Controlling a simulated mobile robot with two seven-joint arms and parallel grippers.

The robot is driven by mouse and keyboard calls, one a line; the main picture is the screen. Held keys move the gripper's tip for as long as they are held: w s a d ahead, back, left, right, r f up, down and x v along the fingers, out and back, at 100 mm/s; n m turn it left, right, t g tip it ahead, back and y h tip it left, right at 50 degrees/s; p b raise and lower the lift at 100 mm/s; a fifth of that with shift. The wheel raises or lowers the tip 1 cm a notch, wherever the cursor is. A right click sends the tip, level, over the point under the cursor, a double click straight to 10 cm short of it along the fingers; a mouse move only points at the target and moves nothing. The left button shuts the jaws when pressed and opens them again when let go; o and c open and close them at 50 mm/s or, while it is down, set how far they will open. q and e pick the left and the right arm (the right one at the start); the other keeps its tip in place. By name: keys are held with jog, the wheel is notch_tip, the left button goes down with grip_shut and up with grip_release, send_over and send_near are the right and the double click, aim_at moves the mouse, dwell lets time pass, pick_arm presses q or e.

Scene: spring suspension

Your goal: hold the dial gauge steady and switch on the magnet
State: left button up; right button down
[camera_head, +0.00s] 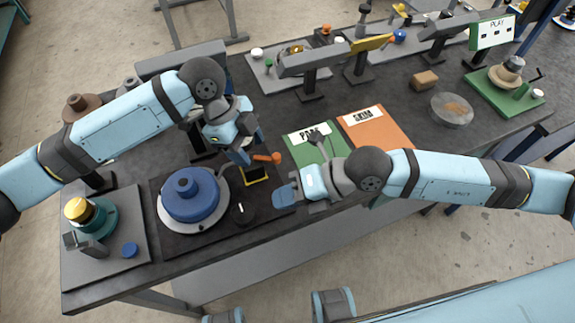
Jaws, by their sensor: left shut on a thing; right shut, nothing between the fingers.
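My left gripper (246,162) is shut on what looks like the dial gauge, which is mostly hidden by the gripper. A small orange part (268,157) sticks out to the right of the fingers. Just below is a dark block with a yellow edge (257,175); I cannot tell whether it is the magnet base. My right gripper (284,194) is shut and empty, low over the right edge of the dark mat (215,229), right of the block. A round black piece with a white mark (242,213) lies left of the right gripper.
A blue hub (190,195) on a pale disc stands on the mat, left of both grippers. A grey plate with a green and yellow part (82,212) lies further left. Green (308,141) and orange (377,135) label pads lie behind the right arm. The table's front edge is close.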

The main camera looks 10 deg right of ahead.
jog(key=d+m+t+y, duration=0.1)
jog(key=s+d+f+m+t+y, duration=0.1)
jog(key=d+m, duration=0.1)
jog(key=d+m+t+y, duration=0.1)
jog(key=shift+s+d+f+t, duration=0.2)
jog(key=shift+s+t, duration=0.05)
jog(key=shift+t, duration=0.15)
jog(key=d+m+t, duration=0.4)
jog(key=d+t, duration=0.1)
jog(key=d, duration=0.1)
jog(key=shift+s+d+f+m+h, duration=0.2)
jog(key=shift+s+f+m+h, duration=0.1)
jog(key=shift+s+m+h, duration=0.1)
jog(key=shift+w+t, duration=0.1)
jog(key=shift+t, duration=0.2)
send_near(267, 158)
jog(key=a, duration=0.1)
jog(key=s+a, duration=0.1)
jog(key=a, duration=0.1)
jog(key=shift+s+a+r, duration=0.3)
jog(key=shift+s+a, duration=0.05)
jog(key=shift+w+a+f, duration=0.1)
jog(key=shift+w, duration=1.1)
jog(key=shift+w+a, duration=0.1)
jog(key=shift+w, duration=0.6)
jog(key=shift+f, duration=0.1)
